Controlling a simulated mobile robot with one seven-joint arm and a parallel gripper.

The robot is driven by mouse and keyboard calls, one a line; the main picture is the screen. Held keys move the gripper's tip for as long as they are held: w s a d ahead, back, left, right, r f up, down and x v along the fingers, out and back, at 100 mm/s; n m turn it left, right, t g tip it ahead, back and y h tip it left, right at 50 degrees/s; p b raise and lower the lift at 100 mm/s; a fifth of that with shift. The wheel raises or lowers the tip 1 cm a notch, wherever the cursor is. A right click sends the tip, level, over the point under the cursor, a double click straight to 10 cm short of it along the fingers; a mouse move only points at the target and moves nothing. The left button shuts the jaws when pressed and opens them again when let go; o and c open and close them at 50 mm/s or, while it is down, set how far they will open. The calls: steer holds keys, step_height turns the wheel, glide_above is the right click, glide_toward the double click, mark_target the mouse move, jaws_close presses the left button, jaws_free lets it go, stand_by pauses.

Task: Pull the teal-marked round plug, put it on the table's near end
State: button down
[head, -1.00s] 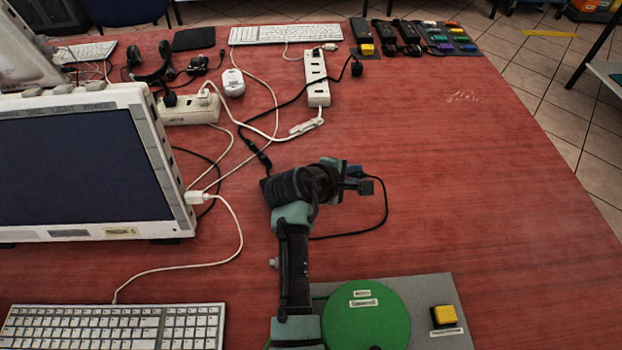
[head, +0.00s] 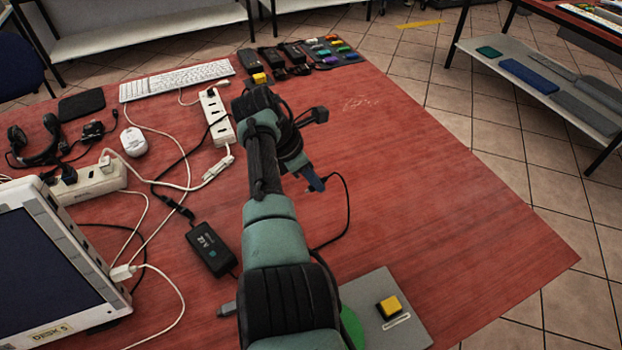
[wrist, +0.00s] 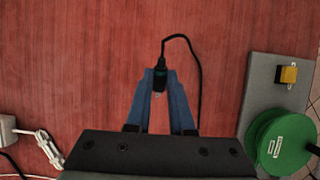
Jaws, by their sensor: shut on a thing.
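My gripper (wrist: 161,76) is shut on a dark round plug (wrist: 159,83) in the wrist view. The plug sits between the blue fingertips, with a faint teal tint on it and its metal end toward my palm. A black cable (wrist: 199,75) leaves its far end and loops right. In the head view my gripper (head: 314,182) points down over the red table (head: 440,200), right of the power strips; the plug is hidden there. The cable (head: 348,212) loops down to the table toward a black adapter (head: 210,248) with a small teal mark.
A white power strip (head: 217,118) and another strip (head: 95,182) lie to the left among white cables. A monitor (head: 60,265) stands at the left. A grey plate with a yellow button (head: 389,307) and a green disc (wrist: 282,143) lies nearby. The table's right side is clear.

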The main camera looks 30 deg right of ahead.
steer(key=shift+f+b, duration=3.7)
steer(key=shift+b, duration=0.15)
steer(key=c, duration=0.7)
jaws_free()
steer(key=shift+r, duration=0.1)
steer(key=p+v, duration=0.3)
steer(key=v, duration=1)
